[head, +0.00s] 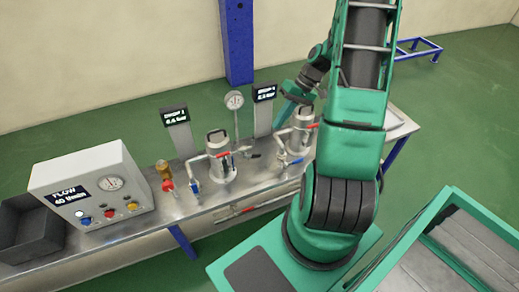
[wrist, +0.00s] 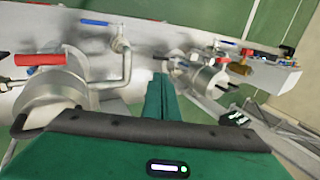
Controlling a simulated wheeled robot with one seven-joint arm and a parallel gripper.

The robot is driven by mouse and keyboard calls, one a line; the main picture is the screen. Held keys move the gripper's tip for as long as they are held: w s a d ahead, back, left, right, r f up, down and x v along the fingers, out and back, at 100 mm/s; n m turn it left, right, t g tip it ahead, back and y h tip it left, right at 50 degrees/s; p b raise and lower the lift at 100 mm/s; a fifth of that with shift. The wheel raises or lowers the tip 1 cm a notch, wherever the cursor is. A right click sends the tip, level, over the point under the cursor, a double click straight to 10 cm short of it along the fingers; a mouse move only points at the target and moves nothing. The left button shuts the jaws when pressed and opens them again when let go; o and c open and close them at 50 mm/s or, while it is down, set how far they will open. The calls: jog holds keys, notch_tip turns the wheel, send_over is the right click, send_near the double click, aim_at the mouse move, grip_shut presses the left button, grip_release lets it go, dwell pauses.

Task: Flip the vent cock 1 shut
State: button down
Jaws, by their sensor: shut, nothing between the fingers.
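No label shows which lever is vent cock 1. In the wrist view, pot 1 (wrist: 205,86) is at right with its red lever (wrist: 222,60); pot 2 (wrist: 50,98) is large at left with a red lever (wrist: 40,58). My gripper (wrist: 160,76) is shut and empty, in view between the pots, with no visible contact.
The FLOW box (head: 93,180) and a dark bin (head: 28,222) stand at the left of the bench. A round gauge (head: 234,100) and display posts rise behind the pots. Pipes run low around both pots. A green-rimmed crate (head: 455,195) is at right.

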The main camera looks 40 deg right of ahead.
aim_at(260, 156)
jog(key=x, duration=1.4)
jog(key=shift+d+f, duration=0.15)
jog(key=shift+f, duration=0.05)
jog(key=shift+a+f+y, duration=0.15)
jog(key=shift+f+y, duration=0.25)
jog(key=shift+f, duration=0.55)
jog(key=shift+a+f+y, duration=0.1)
jog(key=shift+f+y, duration=0.3)
jog(key=shift+f, duration=0.55)
jog(key=shift+x, duration=1.25)
jog(key=shift+w+f, duration=0.1)
jog(key=shift+f, duration=0.05)
